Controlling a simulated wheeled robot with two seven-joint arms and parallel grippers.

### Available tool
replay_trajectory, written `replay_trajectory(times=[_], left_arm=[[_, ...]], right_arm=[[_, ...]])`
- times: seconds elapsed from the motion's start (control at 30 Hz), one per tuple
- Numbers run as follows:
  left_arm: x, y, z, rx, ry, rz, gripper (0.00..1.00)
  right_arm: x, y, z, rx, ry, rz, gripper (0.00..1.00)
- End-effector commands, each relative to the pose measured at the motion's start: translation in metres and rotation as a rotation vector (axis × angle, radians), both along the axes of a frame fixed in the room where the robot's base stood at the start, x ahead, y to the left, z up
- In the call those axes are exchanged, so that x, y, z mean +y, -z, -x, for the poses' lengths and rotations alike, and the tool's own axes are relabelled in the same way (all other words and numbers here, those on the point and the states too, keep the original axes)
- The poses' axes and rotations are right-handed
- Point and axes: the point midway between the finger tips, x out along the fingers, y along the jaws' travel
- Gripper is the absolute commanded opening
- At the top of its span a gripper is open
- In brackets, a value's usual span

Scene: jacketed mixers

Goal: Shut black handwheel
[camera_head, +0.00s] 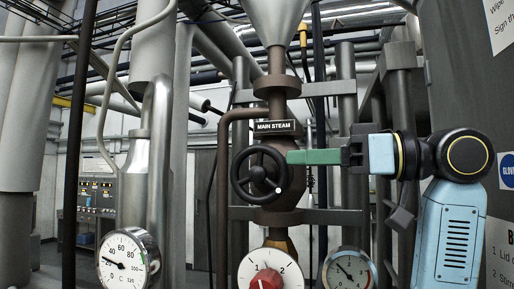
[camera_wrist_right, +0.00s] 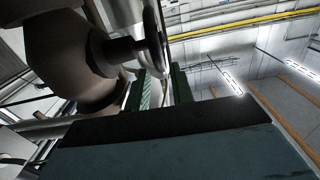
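The black handwheel (camera_head: 238,183) faces me on the brown valve body, below the MAIN STEAM sign (camera_head: 278,127). A small white spot sits at its lower right rim. My right gripper (camera_head: 290,157) comes in from the right, its green fingers reaching the upper right rim. In the right wrist view the handwheel (camera_wrist_right: 153,35) shows nearly edge-on. My right gripper (camera_wrist_right: 163,88) has its two green fingers apart there, with the lower end of the rim close to the gap between them. I cannot tell whether they touch it. My left gripper is out of view.
A red knob (camera_head: 266,279) on a white numbered dial is below the handwheel. Round gauges stand at lower left (camera_head: 122,262) and lower right (camera_head: 347,270). A brown pipe (camera_head: 223,180) runs close to the handwheel's left. A grey panel with signs is at the right edge.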

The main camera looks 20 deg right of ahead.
Motion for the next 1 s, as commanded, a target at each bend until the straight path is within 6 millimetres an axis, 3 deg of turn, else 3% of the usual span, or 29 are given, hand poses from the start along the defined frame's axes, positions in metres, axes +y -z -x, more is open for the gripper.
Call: replay_trajectory(times=[0.2, 0.4, 0.8, 1.0], left_arm=[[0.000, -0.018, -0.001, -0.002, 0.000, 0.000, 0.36], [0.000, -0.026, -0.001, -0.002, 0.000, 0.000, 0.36], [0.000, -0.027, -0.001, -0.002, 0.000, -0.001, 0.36], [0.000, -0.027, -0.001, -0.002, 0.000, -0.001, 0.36]], right_arm=[[0.038, -0.003, -0.025, 0.002, -0.005, -0.001, 0.24], [0.058, -0.001, -0.039, 0.001, -0.002, -0.001, 0.24], [0.063, 0.000, -0.043, -0.002, 0.000, 0.001, 0.24], [0.063, 0.000, -0.043, -0.002, 0.000, 0.001, 0.00]])
